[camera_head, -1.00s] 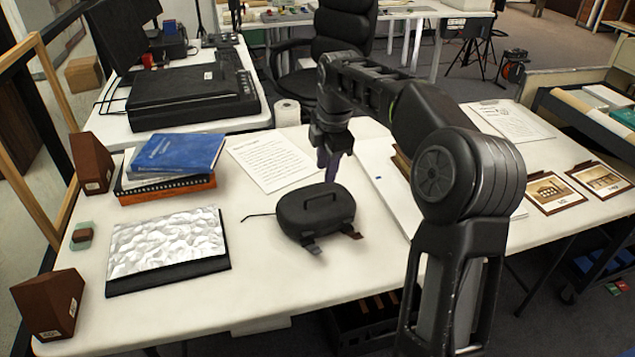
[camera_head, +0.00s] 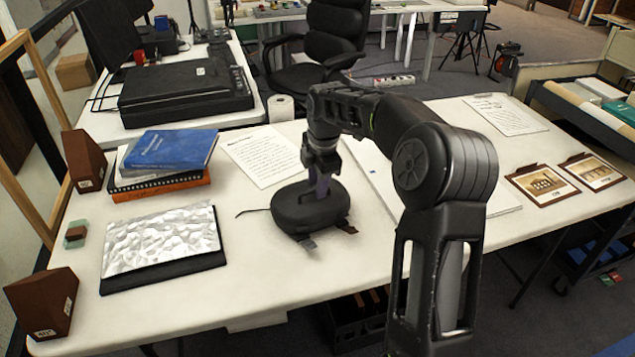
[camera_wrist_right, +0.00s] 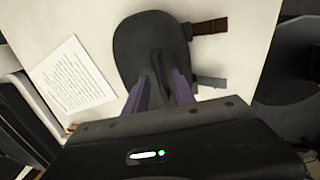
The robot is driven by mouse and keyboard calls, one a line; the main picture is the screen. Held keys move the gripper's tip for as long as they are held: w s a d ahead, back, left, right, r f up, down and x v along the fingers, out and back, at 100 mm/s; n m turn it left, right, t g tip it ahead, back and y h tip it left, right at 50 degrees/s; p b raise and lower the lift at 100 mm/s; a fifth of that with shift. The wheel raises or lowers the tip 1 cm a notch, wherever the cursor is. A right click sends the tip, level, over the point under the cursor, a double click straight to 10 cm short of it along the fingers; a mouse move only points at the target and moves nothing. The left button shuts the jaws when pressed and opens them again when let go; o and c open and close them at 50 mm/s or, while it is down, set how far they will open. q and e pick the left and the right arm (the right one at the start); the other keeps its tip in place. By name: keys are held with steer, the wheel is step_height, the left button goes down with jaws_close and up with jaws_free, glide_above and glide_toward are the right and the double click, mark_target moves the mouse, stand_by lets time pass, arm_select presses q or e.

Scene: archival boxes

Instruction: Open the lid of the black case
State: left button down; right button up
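My right gripper (camera_head: 319,190) points down at the case top. In the right wrist view its two purple fingers (camera_wrist_right: 160,90) stand apart, one on each side of the handle's near end. Whether they touch the handle is unclear. My left gripper is not in view.
Books (camera_head: 172,151), a silvery textured sheet on a black folder (camera_head: 160,245) and brown blocks (camera_head: 50,303) lie left of the case. A printed page (camera_head: 262,156) lies behind it. Framed pictures (camera_head: 541,187) are at the right. The table in front is clear.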

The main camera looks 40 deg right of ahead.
steer(key=shift+c, duration=0.4)
jaws_close()
stand_by(0.9)
